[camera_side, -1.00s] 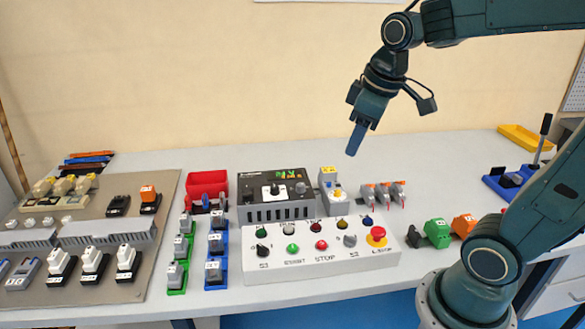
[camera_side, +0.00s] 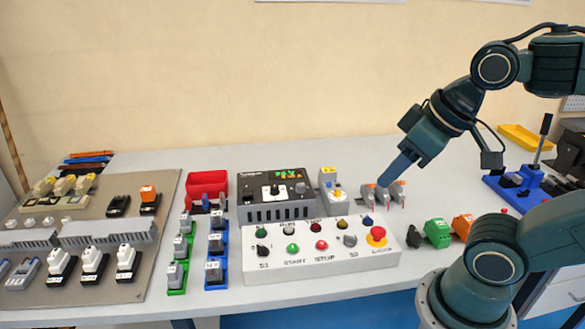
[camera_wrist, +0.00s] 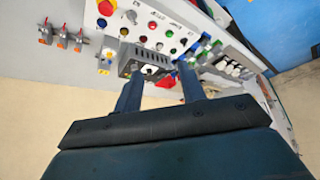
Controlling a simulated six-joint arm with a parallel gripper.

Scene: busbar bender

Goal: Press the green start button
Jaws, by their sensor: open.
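The green start button (camera_side: 292,247) is on the front row of the white control panel (camera_side: 330,266), above a START label and left of the red stop button (camera_side: 321,244). My gripper (camera_side: 384,184) is above the bench, right of and behind the panel, pointing down and to the left. It is near the grey-and-orange clamps in the picture and apart from the green button. In the wrist view my gripper (camera_wrist: 160,88) shows two separated fingers with nothing between them. The green start button (camera_wrist: 170,34) also shows there, small, beyond the fingertips.
A red mushroom button (camera_side: 377,234) stands at the panel's right end. A grey-black control unit (camera_side: 275,212) is behind the panel. Grey-and-orange clamps (camera_side: 368,193) lie under my gripper in the picture. Green (camera_side: 438,233) and orange (camera_side: 463,226) parts stand right of the panel.

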